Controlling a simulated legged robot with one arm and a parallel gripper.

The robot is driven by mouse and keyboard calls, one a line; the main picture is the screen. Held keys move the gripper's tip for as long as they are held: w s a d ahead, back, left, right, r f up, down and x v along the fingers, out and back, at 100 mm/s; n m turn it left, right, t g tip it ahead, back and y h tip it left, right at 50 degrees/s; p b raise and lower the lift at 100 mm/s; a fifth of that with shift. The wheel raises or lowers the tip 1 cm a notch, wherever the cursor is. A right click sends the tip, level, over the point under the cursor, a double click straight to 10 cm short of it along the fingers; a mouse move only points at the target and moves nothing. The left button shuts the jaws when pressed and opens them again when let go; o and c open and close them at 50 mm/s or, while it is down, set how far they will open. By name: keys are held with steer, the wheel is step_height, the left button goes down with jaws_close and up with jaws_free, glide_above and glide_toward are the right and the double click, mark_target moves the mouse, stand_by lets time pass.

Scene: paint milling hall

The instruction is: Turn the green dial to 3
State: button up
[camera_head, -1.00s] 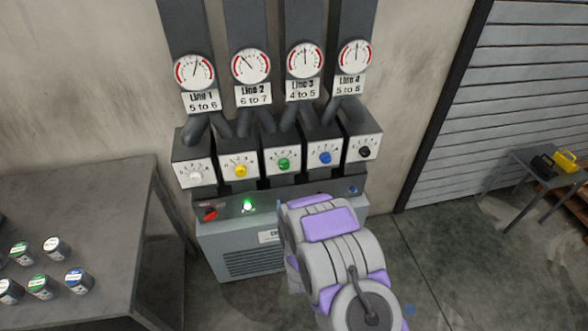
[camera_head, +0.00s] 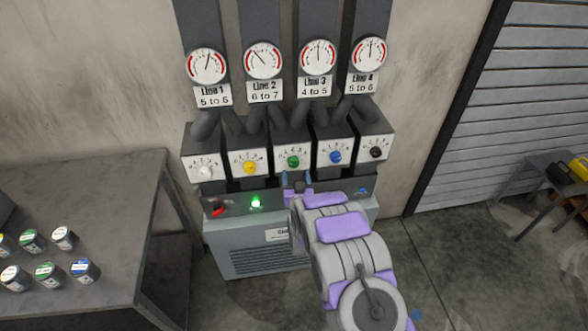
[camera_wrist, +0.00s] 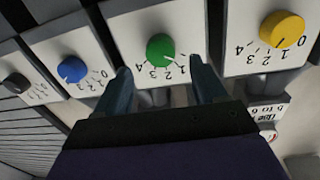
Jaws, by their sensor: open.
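The green dial (camera_head: 293,162) is a round knob on a white, numbered plate in the middle of a row of dials. It also shows in the wrist view (camera_wrist: 160,48), where the numbers 1 to 4 appear upside down beside it. My gripper (camera_head: 297,180) is open and empty, just below and in front of the green dial. In the wrist view my gripper's fingers (camera_wrist: 162,84) point at its plate, one toward each side, apart from the knob.
A yellow dial (camera_head: 250,167) and a blue dial (camera_head: 336,157) flank it closely. White (camera_head: 205,171) and black (camera_head: 376,152) dials stand at the ends. Below are a red switch (camera_head: 219,211) and a lit green lamp (camera_head: 256,203). A table (camera_head: 110,205) with paint cans stands left.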

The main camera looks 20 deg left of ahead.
mark_target(294, 165)
steer(key=shift+b+x, duration=0.3)
steer(key=shift+x, duration=2.15)
steer(key=shift+a, duration=0.1)
steer(key=c, duration=1)
